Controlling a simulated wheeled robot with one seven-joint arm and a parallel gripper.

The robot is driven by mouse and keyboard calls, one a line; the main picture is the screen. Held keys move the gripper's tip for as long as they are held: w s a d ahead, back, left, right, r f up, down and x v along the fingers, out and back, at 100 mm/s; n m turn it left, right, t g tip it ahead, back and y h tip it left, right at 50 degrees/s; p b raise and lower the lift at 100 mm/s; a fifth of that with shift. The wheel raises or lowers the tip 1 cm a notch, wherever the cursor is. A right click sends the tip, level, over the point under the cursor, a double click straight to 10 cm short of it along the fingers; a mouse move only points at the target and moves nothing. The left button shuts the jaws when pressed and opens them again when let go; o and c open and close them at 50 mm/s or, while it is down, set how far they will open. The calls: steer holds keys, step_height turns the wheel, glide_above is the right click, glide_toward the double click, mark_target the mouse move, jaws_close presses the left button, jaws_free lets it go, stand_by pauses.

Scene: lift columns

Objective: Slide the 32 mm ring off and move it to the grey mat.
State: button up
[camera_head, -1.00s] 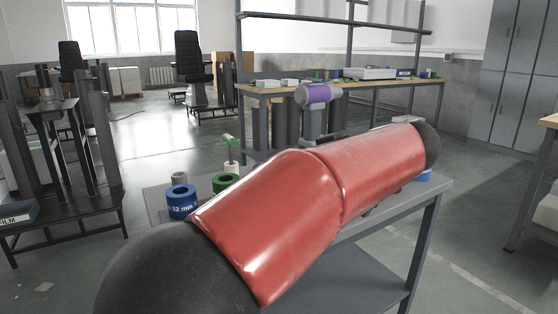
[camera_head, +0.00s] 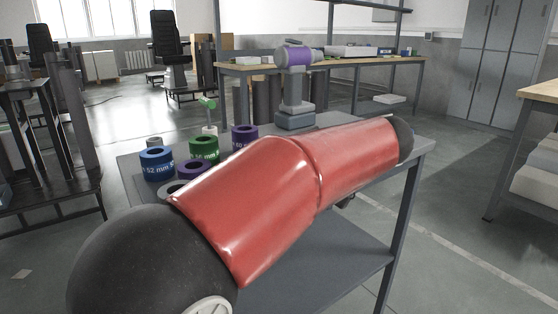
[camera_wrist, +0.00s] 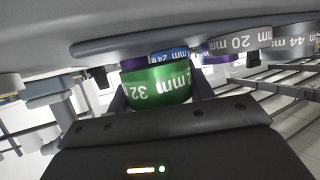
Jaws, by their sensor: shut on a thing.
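The green ring marked 32 mm (camera_wrist: 158,86) is in the middle of the wrist view, lettering upside down. My gripper (camera_wrist: 155,92) is shut on it, with a dark finger at each side. A blue ring marked 24 mm (camera_wrist: 169,56) and a purple one show just beyond it. I cannot tell whether a post still passes through the 32 mm ring. I cannot make out the grey mat for certain.
Rings marked 20 mm (camera_wrist: 240,43) and 44 mm (camera_wrist: 292,38) show at right. In the head view, a blue ring (camera_head: 157,164), a green ring (camera_head: 204,148) and a purple ring (camera_head: 245,136) stand on the grey table (camera_head: 135,172). A purple-topped device (camera_head: 295,57) stands behind.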

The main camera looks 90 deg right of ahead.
steer(key=shift+f+b, duration=0.3)
steer(key=shift+f, duration=0.2)
steer(key=o, duration=1.2)
steer(key=v, duration=0.8)
steer(key=shift+d, duration=0.1)
